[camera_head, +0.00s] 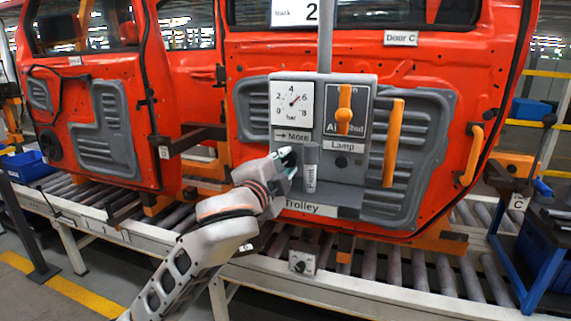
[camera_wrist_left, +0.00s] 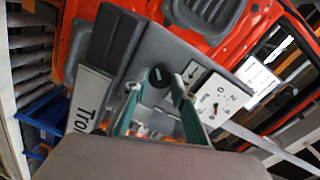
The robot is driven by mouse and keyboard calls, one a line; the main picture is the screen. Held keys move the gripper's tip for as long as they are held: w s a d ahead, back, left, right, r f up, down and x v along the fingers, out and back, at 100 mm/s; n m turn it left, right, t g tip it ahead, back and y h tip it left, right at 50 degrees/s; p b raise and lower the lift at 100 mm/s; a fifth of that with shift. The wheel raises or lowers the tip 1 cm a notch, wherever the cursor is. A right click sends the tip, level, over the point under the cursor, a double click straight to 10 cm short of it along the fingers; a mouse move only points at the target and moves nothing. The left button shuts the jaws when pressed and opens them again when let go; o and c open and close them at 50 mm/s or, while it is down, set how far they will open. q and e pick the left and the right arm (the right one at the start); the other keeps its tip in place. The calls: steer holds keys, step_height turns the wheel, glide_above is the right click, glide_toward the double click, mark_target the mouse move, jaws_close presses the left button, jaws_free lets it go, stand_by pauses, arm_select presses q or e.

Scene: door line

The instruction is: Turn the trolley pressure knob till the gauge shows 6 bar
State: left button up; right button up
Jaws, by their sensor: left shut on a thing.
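The grey trolley panel (camera_head: 367,92) carries a white pressure gauge (camera_head: 285,116), marked 0 to 8 bar. Its needle points up and right, between 4 and 6 and close to 6. The gauge also shows in the left wrist view (camera_wrist_left: 207,101). Below it is a "More" label (camera_head: 297,136) with an arrow. My left gripper (camera_head: 287,158) is at the panel's lower left, below this label, and hides the knob in the head view. In the left wrist view the black round knob (camera_wrist_left: 161,76) sits between its green-edged fingertips, which are shut on it. My right gripper is not in view.
A grey "Paint" cylinder (camera_head: 311,172) stands on the trolley shelf just right of my left gripper. An orange lever (camera_head: 344,112) and a "Lamp" label (camera_head: 343,146) are further right. Red car doors (camera_head: 440,75) stand behind, above a roller conveyor (camera_head: 392,270).

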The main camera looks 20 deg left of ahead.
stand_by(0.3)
arm_select(q)
steer(key=o, duration=0.8)
steer(key=s, duration=0.7)
steer(key=shift+s+a+r, duration=0.15)
steer(key=shift+s+a, duration=0.05)
steer(key=shift+s, duration=0.05)
